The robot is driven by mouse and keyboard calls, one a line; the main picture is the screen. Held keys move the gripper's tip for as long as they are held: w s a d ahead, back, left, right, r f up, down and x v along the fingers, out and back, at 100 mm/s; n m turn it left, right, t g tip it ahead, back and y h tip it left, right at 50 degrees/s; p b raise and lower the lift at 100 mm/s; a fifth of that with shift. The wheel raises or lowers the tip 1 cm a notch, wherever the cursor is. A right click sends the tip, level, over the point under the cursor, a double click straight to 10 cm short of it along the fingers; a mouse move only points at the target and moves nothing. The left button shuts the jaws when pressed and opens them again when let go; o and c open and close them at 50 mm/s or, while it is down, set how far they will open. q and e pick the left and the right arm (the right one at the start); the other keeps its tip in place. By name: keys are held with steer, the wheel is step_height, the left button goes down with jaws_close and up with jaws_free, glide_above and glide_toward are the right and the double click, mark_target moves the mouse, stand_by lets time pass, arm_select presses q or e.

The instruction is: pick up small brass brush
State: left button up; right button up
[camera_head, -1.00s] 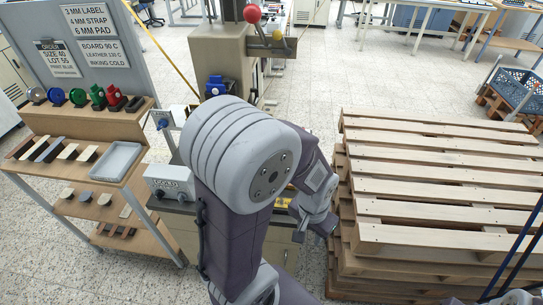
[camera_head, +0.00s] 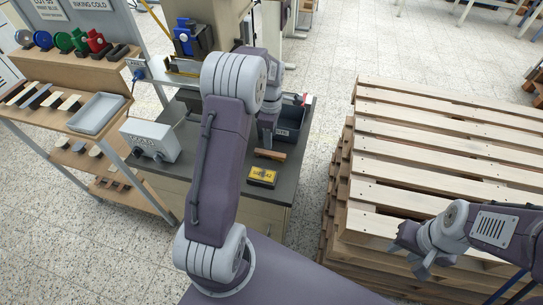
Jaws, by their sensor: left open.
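A small brown bar-shaped thing (camera_head: 270,154), which looks like the brush, lies on the dark worktop (camera_head: 228,182); its bristles cannot be made out. My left gripper (camera_head: 267,138) points down just behind it, beside a dark bin (camera_head: 291,122). It is open, and my own arm hides part of it. I see nothing held in it. My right gripper (camera_head: 408,255) is at the right over the pallets, with its fingers apart and empty.
A yellow-and-black box (camera_head: 262,176) lies in front of the brown bar. A grey control box (camera_head: 150,140) stands left on the bench. The press with a blue part (camera_head: 184,38) is behind. Stacked wooden pallets (camera_head: 440,135) fill the right side.

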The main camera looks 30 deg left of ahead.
mark_target(270, 153)
arm_select(q)
step_height(270, 153, down, 3)
steer(key=shift+s+a, duration=0.1)
steer(key=shift+a, duration=0.05)
step_height(270, 153, down, 5)
steer(key=shift+f+b, duration=0.1)
steer(key=shift+b, duration=0.3)
steer(key=shift+f, duration=0.15)
stand_by(0.4)
jaws_close()
